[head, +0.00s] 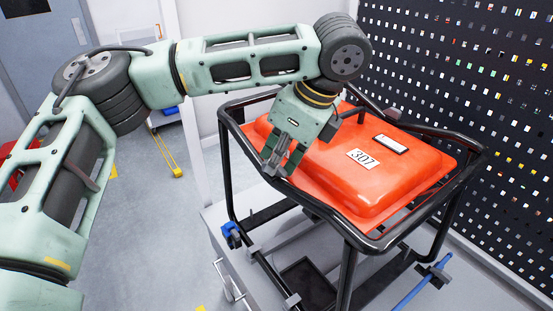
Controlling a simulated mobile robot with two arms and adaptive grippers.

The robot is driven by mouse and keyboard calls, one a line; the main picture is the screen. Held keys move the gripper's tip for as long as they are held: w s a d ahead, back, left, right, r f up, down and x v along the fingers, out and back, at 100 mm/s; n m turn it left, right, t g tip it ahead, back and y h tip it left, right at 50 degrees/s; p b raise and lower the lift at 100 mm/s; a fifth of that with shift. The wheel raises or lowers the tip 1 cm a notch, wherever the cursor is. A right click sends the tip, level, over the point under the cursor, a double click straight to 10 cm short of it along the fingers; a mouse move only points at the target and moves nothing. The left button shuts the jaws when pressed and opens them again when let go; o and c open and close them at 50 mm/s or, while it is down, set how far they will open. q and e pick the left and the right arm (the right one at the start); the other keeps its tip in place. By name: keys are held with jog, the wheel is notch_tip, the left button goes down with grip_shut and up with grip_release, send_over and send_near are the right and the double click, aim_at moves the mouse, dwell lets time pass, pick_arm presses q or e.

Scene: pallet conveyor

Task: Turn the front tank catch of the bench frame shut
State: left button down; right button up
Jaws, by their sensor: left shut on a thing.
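My left gripper (276,163) reaches down from above to the tank's left edge, by the frame's top rail. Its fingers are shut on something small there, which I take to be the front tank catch. The fingers hide the catch almost wholly, so I cannot tell its angle. My right gripper is not in view.
The frame stands on a grey bench (222,225). A blue-handled part (231,234) sits low on the frame's left, and a blue bar (410,292) at lower right. A dark perforated wall (490,120) rises close behind.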

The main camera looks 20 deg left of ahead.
pick_arm(q)
jog(key=n+g, duration=0.1)
jog(key=n, duration=0.3)
jog(key=w+n+g+h, duration=0.1)
jog(key=n, duration=0.3)
jog(key=n+g, duration=0.2)
jog(key=n, duration=0.2)
jog(key=shift+w+a+h, duration=0.2)
jog(key=shift+a+h, duration=0.05)
jog(key=shift+h, duration=0.05)
dwell(0.4)
jog(key=c, duration=1.8)
grip_release()
jog(key=shift+r, duration=0.1)
jog(key=v, duration=0.7)
jog(key=shift+w, duration=0.2)
jog(key=shift+r, duration=0.15)
